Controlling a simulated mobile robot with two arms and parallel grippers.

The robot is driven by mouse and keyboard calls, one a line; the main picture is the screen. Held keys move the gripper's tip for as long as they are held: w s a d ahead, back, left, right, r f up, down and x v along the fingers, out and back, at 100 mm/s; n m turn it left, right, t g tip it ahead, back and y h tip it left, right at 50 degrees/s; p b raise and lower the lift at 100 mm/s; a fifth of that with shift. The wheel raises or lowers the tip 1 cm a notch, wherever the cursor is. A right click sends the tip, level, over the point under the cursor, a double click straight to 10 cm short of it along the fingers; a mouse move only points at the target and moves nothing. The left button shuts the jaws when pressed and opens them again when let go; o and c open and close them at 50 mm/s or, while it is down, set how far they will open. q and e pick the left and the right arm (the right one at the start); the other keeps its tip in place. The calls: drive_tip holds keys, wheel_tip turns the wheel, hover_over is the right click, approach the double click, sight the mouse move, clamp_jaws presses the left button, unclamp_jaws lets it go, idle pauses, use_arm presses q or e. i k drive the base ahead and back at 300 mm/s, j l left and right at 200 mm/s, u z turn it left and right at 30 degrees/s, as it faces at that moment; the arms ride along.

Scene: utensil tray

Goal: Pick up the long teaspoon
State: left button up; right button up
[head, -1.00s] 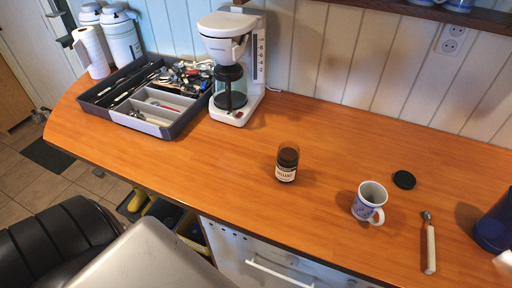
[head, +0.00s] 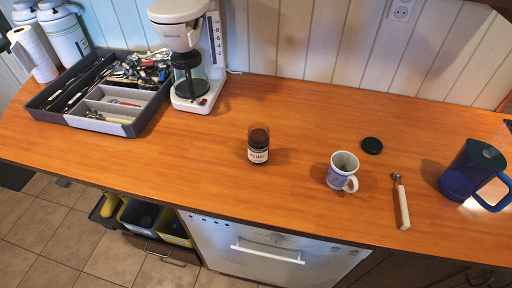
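A long teaspoon (head: 402,205) lies on the wooden counter (head: 300,185) at the right. It has a small metal bowl at its far end and a pale handle pointing toward the counter's front edge. It lies between a white mug (head: 341,172) and a blue pitcher (head: 467,171), apart from both. The utensil tray (head: 127,128) at the left holds many mixed utensils in its compartments. Neither of my grippers shows in this view.
A jar with dark contents (head: 258,147) stands mid-counter. A dark round lid (head: 372,145) lies behind the mug. A white coffee maker (head: 181,40) stands beside the tray. Bare counter lies between the jar and the tray, and in front of the spoon.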

sight(405, 213)
drive_tip(key=z, duration=1.35)
drive_tip(key=l+u, duration=0.1)
